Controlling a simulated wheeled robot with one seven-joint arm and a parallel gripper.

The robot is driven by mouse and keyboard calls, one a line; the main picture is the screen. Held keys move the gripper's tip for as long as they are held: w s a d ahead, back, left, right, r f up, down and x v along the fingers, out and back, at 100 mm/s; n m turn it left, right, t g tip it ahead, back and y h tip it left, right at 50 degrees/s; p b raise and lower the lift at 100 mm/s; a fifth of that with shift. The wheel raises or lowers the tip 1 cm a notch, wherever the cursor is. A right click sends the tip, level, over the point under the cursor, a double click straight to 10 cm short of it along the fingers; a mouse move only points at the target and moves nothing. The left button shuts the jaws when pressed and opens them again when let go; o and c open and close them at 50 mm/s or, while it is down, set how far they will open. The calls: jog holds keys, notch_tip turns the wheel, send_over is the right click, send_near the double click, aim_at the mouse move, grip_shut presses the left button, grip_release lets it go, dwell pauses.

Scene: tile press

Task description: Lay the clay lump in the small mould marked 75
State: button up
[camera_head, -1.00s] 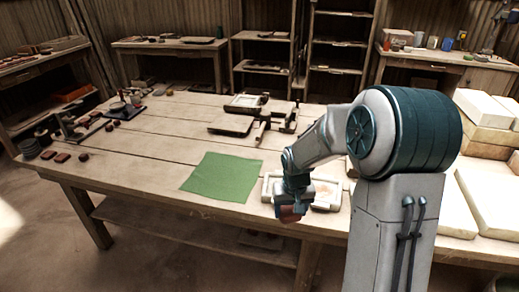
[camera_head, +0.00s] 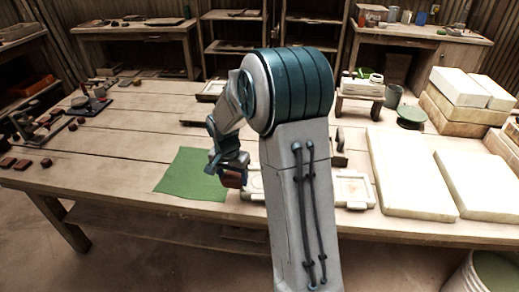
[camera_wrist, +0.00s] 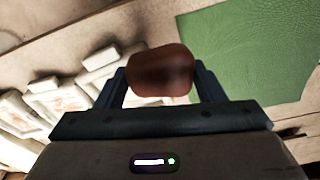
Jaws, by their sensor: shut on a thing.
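My gripper (camera_head: 229,168) is shut on the reddish-brown clay lump (camera_head: 234,179), above the table by the green mat's right edge. In the wrist view the clay lump (camera_wrist: 160,72) sits between the two dark fingers of my gripper (camera_wrist: 161,80). Pale moulds lie right of the mat: one mould (camera_head: 252,184) shows left of my arm and another mould (camera_head: 353,191) right of it. The wrist view shows pale moulds (camera_wrist: 62,97) at left, not under the lump. My arm hides the middle of the row. No mark 75 is readable.
The green mat (camera_head: 185,175) lies flat and bare on the wooden table (camera_head: 115,170). Large pale slabs (camera_head: 405,180) lie at right, with stacked blocks (camera_head: 465,100) behind. Small dark tools and pieces (camera_head: 90,105) are at far left. A bucket (camera_head: 490,275) stands at lower right.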

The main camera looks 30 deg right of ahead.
jog(key=shift+w+d+r+m+g+p, duration=1.05)
jog(key=shift+d+r+m, duration=1)
jog(key=shift+d+m, duration=4.45)
jog(key=shift+s+a+f+m+b, duration=0.1)
jog(key=shift+a+f+m+b, duration=0.55)
jog(key=shift+f, duration=0.6)
jog(key=shift+s+a+f+m+b, duration=0.15)
jog(key=shift+a+f+m+b, duration=0.25)
jog(key=shift+f+b, duration=0.65)
jog(key=shift+s+a+f+m+b, duration=0.1)
jog(key=shift+a+f+m+b, duration=0.4)
jog(key=shift+f, duration=0.95)
jog(key=o, duration=1.2)
jog(key=shift+o, duration=0.2)
notch_tip(320, 180, up, 14)
jog(key=a+p, duration=0.1)
jog(key=shift+w+a, duration=0.2)
jog(key=shift+w, duration=0.2)
